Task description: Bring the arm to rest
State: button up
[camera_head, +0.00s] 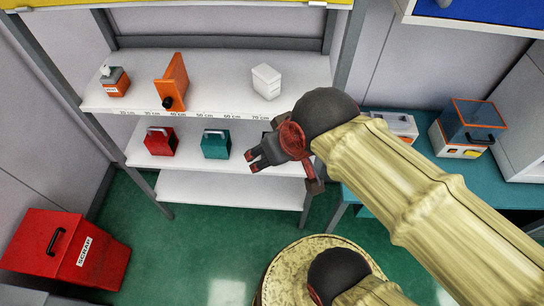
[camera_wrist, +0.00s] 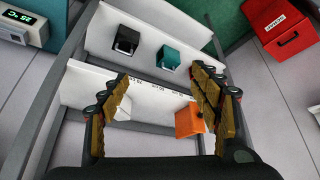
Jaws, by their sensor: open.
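My arm (camera_head: 430,195), in a pale yellow cover with dark joints, reaches from the lower right towards the shelf rack in the head view. My gripper (camera_head: 277,163) is in front of the right part of the rack, and its body hides part of the lower shelves. In the wrist view my gripper (camera_wrist: 162,78) has its two brown-padded fingers wide apart, with nothing held between them. The shelves show behind and between the fingers.
The rack's top shelf (camera_head: 215,98) holds an orange-grey container (camera_head: 115,82), an orange item (camera_head: 173,82) and a white box (camera_head: 266,81). Below stand red (camera_head: 160,142) and teal (camera_head: 216,144) items. A red case (camera_head: 65,250) is at lower left. A teal bench (camera_head: 390,172) with devices is at right.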

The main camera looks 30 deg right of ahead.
jog(key=shift+s+a+f, duration=0.15)
jog(key=shift+s+a, duration=0.45)
jog(key=shift+s, duration=0.05)
notch_tip(320, 180, down, 16)
jog(key=b, duration=1.6)
jog(key=shift+c, duration=1)
